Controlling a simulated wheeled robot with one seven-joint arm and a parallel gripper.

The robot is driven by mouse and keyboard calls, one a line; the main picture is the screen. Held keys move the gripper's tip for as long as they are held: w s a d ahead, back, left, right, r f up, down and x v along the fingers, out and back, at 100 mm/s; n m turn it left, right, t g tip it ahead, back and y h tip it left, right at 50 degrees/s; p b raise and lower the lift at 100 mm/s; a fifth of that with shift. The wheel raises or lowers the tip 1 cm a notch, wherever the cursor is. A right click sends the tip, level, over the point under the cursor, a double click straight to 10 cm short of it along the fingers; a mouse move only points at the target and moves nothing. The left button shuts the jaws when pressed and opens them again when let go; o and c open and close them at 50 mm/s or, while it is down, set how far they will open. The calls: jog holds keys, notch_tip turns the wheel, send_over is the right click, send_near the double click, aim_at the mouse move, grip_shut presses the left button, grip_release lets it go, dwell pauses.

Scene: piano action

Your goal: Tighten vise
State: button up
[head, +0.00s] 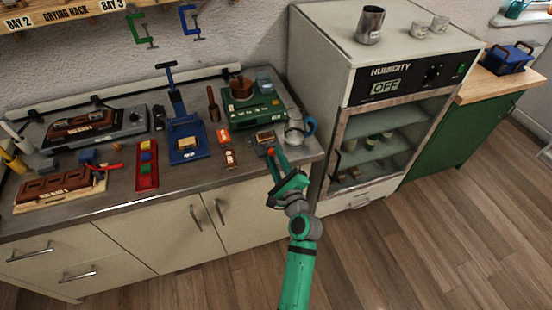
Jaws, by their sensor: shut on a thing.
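A small vise (263,138) sits near the front edge of the counter, with a brown block between its jaws. An orange-red knob or handle end (270,151) shows at its front. My gripper (272,158) reaches over the counter edge from the front right and is shut at this handle. The fingertips are small in the head view, and the exact grip on the handle is partly hidden. I cannot tell how tightly the vise jaws press on the block.
The humidity cabinet (385,120) stands to the right.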

jog(key=shift+f+m, duration=0.1)
jog(key=shift+m, duration=1.9)
jog(key=o, duration=1.1)
jog(key=shift+c, duration=0.2)
jog(key=shift+s, duration=0.15)
jog(key=v, duration=1)
jog(key=shift+s, duration=0.3)
jog(key=shift+d, duration=0.15)
